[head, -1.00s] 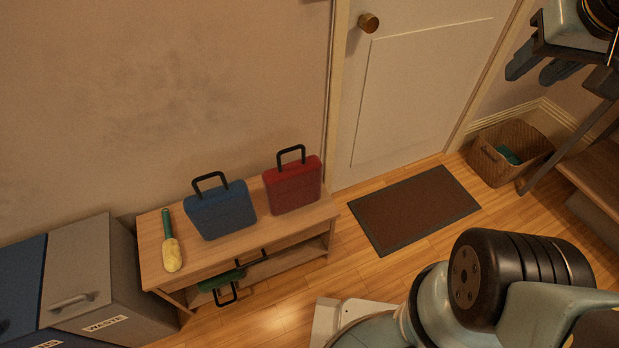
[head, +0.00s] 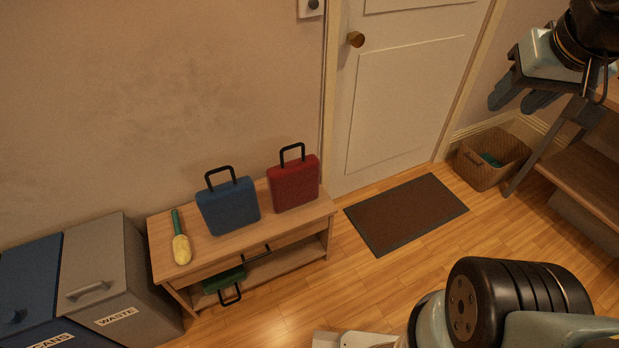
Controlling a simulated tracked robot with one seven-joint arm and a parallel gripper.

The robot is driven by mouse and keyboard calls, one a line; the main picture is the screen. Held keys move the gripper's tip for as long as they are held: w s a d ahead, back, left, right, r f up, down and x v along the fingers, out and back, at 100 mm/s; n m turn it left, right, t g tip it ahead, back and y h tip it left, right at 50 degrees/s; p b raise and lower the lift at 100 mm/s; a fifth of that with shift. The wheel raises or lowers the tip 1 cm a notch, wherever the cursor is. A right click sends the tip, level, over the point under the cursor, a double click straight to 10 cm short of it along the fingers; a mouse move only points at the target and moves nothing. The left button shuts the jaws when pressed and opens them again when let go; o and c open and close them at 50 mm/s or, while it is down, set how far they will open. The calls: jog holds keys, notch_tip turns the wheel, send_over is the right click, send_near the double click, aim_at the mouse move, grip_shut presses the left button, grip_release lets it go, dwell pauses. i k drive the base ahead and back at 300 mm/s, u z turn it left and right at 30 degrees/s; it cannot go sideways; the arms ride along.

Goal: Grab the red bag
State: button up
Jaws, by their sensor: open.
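The red bag (head: 293,186) stands upright on the right end of a low wooden bench (head: 285,222), its black loop handle (head: 292,153) pointing up and free. A blue bag (head: 229,207) with a black handle stands just left of it, with a narrow gap between. My gripper (head: 519,100) is at the upper right, far from the bags, with its two grey fingers apart and nothing seen between them.
A green brush (head: 181,240) lies on the bench's left end; a green bag (head: 224,280) is on its lower shelf. Waste bins (head: 110,265) stand left. A doormat (head: 406,212), white door (head: 405,110), basket (head: 490,160) and wooden shelf (head: 580,165) are right. Floor before the bench is clear.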

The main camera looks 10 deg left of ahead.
aim_at(295, 183)
jog(key=u, duration=0.2)
jog(key=i, duration=0.9)
jog(key=z, duration=0.1)
